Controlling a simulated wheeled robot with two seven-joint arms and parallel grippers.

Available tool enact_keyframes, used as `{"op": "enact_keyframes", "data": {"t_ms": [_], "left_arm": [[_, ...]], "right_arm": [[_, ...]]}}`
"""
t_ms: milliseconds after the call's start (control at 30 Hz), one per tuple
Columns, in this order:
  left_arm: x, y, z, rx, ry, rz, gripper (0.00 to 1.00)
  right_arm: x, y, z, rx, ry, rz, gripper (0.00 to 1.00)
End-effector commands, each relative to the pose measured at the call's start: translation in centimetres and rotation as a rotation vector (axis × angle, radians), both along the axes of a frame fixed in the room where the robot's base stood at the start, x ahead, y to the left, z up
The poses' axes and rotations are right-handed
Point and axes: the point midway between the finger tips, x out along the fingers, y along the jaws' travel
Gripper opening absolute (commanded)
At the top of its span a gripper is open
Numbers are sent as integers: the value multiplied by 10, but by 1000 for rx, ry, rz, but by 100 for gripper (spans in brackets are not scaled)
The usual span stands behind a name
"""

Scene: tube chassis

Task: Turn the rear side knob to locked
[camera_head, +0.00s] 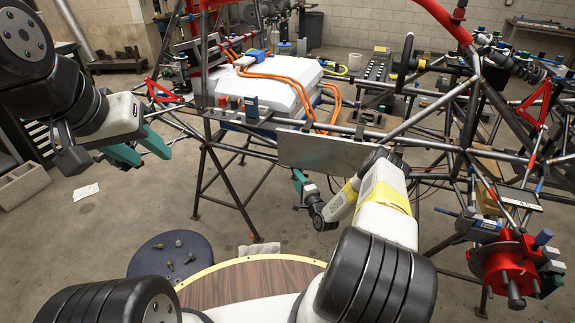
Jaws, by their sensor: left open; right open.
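The tube chassis (205,158) stands in front of me on dark legs. I cannot tell for certain which part is the rear side knob; a small red knob (223,102) sits on the near edge beside the white battery box (280,80). My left gripper (153,158) is open and empty, its green fingers in the air left of the chassis legs. My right gripper (298,178) is low, by the lower edge of the grey panel (330,151). Its green fingers are small and partly hidden. I see nothing held in it.
Orange cables (290,78) run over the battery box. A red hub (503,265) juts out at the right. The floor at left is mostly clear.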

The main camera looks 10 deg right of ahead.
Motion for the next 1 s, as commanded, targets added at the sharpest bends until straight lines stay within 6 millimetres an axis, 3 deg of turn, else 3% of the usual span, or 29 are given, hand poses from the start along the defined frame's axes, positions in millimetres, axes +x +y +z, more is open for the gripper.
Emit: {"op": "enact_keyframes", "data": {"t_ms": [367,600,633,1000], "left_arm": [[0,0,0,0,0,0,42],[0,0,0,0,0,0,42],[0,0,0,0,0,0,42],[0,0,0,0,0,0,42]], "right_arm": [[8,1,0,0,1,-1,49],[8,1,0,0,1,-1,2],[8,1,0,0,1,-1,0],[8,1,1,-40,25,-1,0]]}}
